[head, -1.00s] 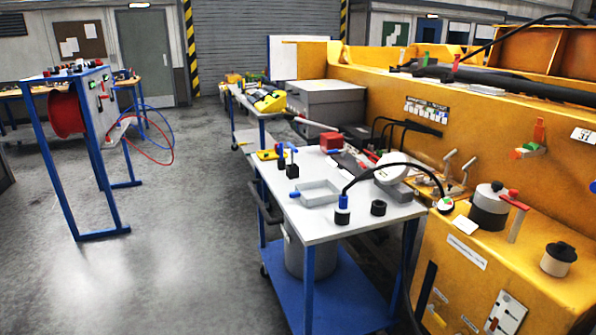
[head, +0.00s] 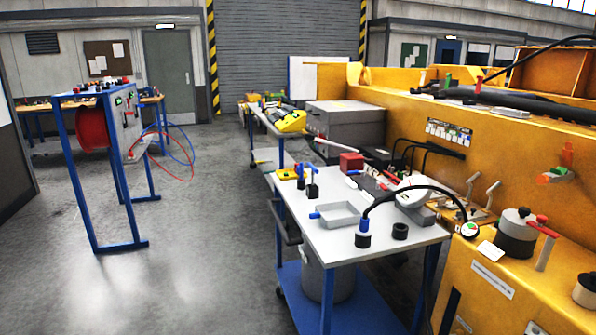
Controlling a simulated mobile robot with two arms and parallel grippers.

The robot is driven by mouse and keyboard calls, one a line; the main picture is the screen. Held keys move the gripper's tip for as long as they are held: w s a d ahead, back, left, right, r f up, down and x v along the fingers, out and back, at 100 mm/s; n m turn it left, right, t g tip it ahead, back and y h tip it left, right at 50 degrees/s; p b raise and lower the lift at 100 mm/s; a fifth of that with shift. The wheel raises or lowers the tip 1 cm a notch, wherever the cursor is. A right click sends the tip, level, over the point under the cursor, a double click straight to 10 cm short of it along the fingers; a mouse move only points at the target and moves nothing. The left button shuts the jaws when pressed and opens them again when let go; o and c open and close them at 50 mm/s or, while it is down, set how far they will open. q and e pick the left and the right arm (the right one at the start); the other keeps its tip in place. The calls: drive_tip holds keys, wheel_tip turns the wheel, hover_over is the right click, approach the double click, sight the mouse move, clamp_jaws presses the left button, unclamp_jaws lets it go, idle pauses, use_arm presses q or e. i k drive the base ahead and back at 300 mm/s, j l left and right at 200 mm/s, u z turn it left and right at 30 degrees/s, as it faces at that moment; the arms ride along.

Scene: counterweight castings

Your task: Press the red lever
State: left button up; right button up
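A lever with a red handle (head: 541,226) stands on a grey upright on top of the yellow casting at the right. Another red handle (head: 566,153) sits above a green and orange block on the casting's upright wall. A small red part (head: 129,113) shows on the panel of the blue-framed stand at the left; its shape is too small to tell. I cannot tell which of these is the red lever. Neither of my grippers is in view.
A white-topped trolley (head: 370,240) with a grey tray, a red box (head: 351,161) and a black hose stands beside the yellow casting (head: 500,285). The blue-framed stand (head: 82,190) is at the left. Grey floor (head: 215,220) between them is clear.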

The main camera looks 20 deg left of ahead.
sight(382, 187)
drive_tip(key=i+l, duration=0.1)
drive_tip(key=i, duration=0.5)
drive_tip(key=i+l, duration=0.1)
drive_tip(key=i, duration=0.55)
drive_tip(key=i+l, duration=0.1)
drive_tip(key=i, duration=0.5)
drive_tip(key=k+j+u, duration=0.15)
drive_tip(key=u, duration=0.65)
